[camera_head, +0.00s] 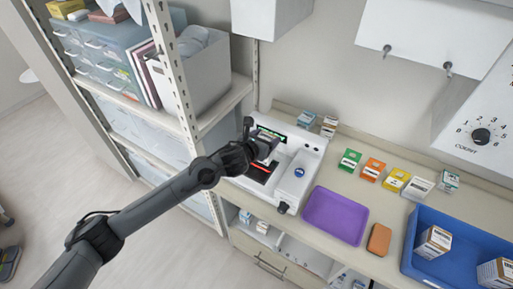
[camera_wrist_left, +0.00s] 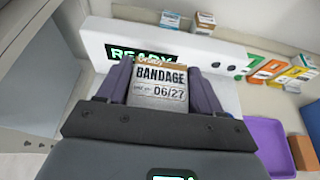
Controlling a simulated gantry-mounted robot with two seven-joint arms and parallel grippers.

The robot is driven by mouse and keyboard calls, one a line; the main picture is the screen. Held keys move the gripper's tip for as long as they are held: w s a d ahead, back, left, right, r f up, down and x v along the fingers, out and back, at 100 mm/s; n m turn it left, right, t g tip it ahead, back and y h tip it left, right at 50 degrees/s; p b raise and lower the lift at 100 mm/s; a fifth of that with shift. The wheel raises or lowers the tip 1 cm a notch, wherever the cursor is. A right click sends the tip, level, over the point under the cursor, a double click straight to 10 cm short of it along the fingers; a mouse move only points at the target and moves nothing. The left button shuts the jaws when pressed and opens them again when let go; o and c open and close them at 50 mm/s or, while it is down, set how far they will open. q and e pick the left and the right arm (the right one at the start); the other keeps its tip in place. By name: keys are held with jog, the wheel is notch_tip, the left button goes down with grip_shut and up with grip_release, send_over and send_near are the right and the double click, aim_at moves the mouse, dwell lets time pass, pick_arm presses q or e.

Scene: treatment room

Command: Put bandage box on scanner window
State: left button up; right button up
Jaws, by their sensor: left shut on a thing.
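The bandage box (camera_wrist_left: 160,82) shows in the left wrist view with a brown-edged label reading BANDAGE and 06/27. My left gripper (camera_wrist_left: 158,90) is shut on it, with one dark finger on each side. In the head view, the left gripper (camera_head: 252,152) and the box (camera_head: 266,148) are over the white scanner (camera_head: 296,160). The scanner window (camera_head: 261,171) is a dark area with a red glow, partly hidden by the gripper and box. The scanner's screen reads READY in the left wrist view (camera_wrist_left: 140,54). My right gripper is not in view.
A purple tray (camera_head: 335,215) and an orange block (camera_head: 379,240) lie right of the scanner. Several coloured boxes line the counter behind, including a green one (camera_head: 349,160). A blue bin (camera_head: 459,250) holds boxes at the right. A shelf unit (camera_head: 184,75) stands at the left.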

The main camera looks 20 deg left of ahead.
pick_arm(q)
jog(key=a+f, duration=0.1)
jog(key=a, duration=0.2)
jog(key=shift+s+f, duration=0.1)
jog(key=shift+f, duration=2.3)
jog(key=shift+f, duration=0.2)
jog(key=o, duration=1.1)
jog(key=shift+r, duration=0.1)
